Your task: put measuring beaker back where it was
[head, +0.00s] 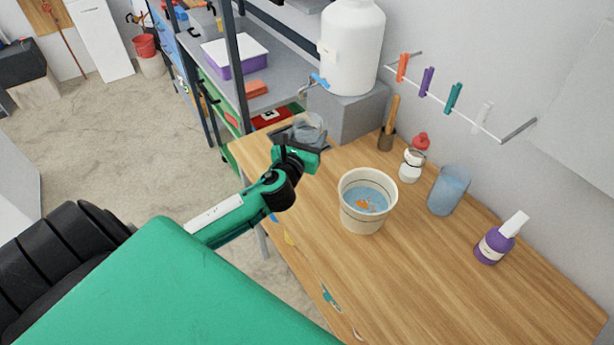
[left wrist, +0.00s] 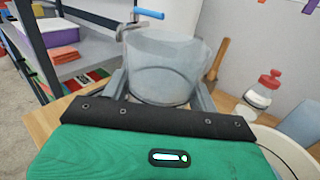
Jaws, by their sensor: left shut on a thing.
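The measuring beaker (left wrist: 165,60) is clear and see-through, and it fills the middle of the left wrist view. In the head view the beaker (head: 307,128) shows at the far left end of the wooden table, in front of the grey block. My left gripper (head: 300,140) is shut on the beaker, with one finger on each side of it. The left gripper (left wrist: 163,98) also shows in the left wrist view. The beaker is roughly upright under the blue-handled tap (head: 319,80) of the white tank (head: 351,45). I cannot tell whether its base touches the table. My right gripper is not in view.
A cream bucket (head: 367,222) with water and an orange thing stands on the wooden table (head: 440,285). Behind it are a red-capped bottle (head: 411,165), a blue translucent container (head: 448,190) and a purple bottle (head: 495,243). Shelves (head: 236,60) stand at the left.

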